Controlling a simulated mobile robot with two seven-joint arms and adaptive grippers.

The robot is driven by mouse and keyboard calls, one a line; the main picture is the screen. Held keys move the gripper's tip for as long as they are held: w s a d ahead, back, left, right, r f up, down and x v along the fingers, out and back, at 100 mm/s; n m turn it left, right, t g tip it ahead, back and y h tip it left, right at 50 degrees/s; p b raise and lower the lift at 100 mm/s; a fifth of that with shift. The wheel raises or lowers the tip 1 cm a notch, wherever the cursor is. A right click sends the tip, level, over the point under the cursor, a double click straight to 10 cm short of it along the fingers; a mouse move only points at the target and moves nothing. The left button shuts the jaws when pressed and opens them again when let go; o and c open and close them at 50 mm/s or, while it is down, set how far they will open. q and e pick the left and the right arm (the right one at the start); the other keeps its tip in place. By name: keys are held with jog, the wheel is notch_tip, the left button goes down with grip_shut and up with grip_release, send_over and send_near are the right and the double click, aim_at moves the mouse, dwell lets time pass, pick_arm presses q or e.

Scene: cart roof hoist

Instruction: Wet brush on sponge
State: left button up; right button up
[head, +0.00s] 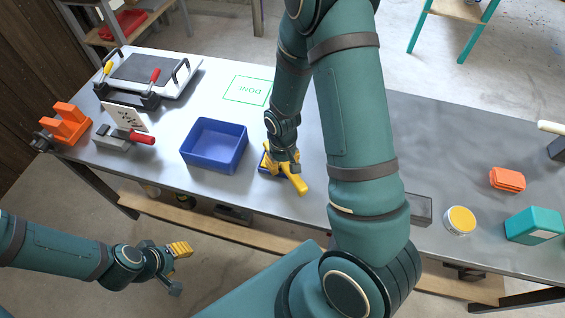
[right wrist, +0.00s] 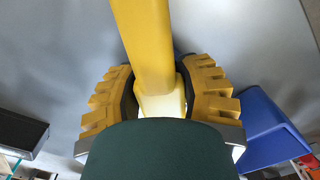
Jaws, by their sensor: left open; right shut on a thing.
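My right gripper (head: 281,165) is low over the table, just right of the blue bin, and shut on a yellow brush. The brush's yellow handle (head: 299,184) points toward the table's front edge. In the right wrist view the handle (right wrist: 150,45) passes between the two ridged yellow finger pads (right wrist: 160,100). The bristle end is not clearly visible. A round pale dish with a yellow top (head: 460,219), which looks like the sponge, stands near the front edge at right, well away from the brush. My left gripper (head: 177,268) is open and empty, in front of and below the table.
The blue bin (head: 214,146) shows in the wrist view (right wrist: 268,130). A small dark blue piece (head: 263,160) is by the right gripper. An orange block (head: 507,180) and teal box (head: 534,225) are at right. Clamps and an orange stand (head: 66,122) are at left. My right arm crosses the middle.

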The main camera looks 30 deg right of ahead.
jog(key=shift+r+p, duration=2.2)
jog(key=shift+r, duration=1.05)
pick_arm(q)
notch_tip(320, 180, up, 5)
jog(key=shift+f, duration=0.1)
pick_arm(e)
jog(key=shift+f, duration=0.1)
pick_arm(q)
jog(key=shift+w+f+b, duration=0.5)
jog(key=shift+w, duration=0.05)
pick_arm(e)
jog(key=w+a+r, duration=0.3)
jog(key=a+r, duration=0.2)
jog(key=a, duration=0.4)
jog(key=shift+n, duration=0.3)
